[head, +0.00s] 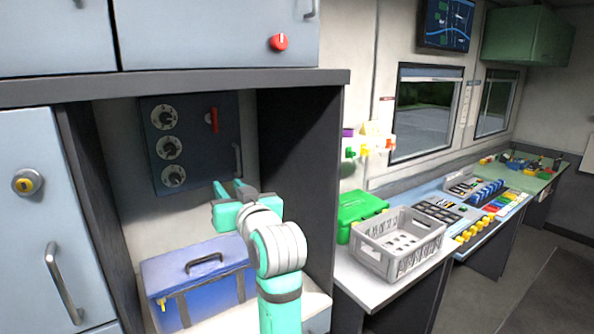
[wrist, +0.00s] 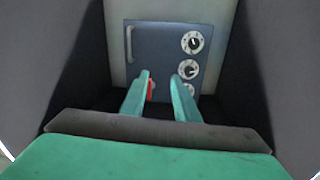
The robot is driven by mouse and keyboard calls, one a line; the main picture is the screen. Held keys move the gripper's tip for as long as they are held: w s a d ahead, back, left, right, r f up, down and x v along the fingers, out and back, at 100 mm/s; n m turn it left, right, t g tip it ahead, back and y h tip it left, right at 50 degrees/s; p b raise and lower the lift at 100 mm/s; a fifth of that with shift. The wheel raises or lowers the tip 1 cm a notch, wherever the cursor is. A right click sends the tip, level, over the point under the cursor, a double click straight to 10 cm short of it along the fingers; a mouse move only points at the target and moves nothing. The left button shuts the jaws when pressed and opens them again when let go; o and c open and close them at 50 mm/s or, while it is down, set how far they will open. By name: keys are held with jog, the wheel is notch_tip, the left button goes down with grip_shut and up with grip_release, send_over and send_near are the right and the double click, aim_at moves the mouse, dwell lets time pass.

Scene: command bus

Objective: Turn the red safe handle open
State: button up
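The dark blue safe (head: 200,152) is set in the recess, with a red handle (head: 213,119) at its upper right in the head view. In the wrist view the safe (wrist: 160,38) looks turned around, with its dials on the right. My gripper (head: 231,187) is open and empty in front of the safe, lower than the red handle in the head view. In the wrist view the fingers of my gripper (wrist: 161,77) point at the safe face. The red handle (wrist: 150,90) shows just inside the left finger, partly hidden by it; I see no contact.
Several dials (head: 168,148) and a grey pull bar (head: 237,160) are on the safe. A blue case (head: 195,275) stands below my gripper. Dark recess walls (head: 300,175) stand close on both sides. A red knob (head: 279,43) sits on the upper cabinet. A grey crate (head: 398,240) is outside, right.

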jog(key=s+d+f+m+h, duration=0.1)
jog(key=d+f, duration=0.1)
jog(key=f, duration=0.9)
jog(key=s+d+f+m+h, duration=0.1)
jog(key=d+f+m+h, duration=0.1)
jog(key=f, duration=0.9)
jog(key=s+d+f+m+h, duration=0.1)
jog(key=s+d+f, duration=0.2)
jog(key=s+f, duration=0.45)
jog(key=s+d+f+m+h, duration=0.1)
jog(key=s+d+f+h, duration=0.3)
jog(key=f, duration=0.7)
jog(key=s+d+f, duration=0.2)
jog(key=s+f, duration=0.3)
jog(key=s, duration=0.6)
jog(key=s+d+f, duration=0.1)
jog(key=s+f, duration=0.3)
jog(key=s, duration=0.6)
jog(key=s+d+r, duration=0.1)
jog(key=s+r, duration=0.1)
jog(key=s, duration=1.6)
jog(key=shift+d+r+h, duration=0.15)
jog(key=shift+h, duration=0.25)
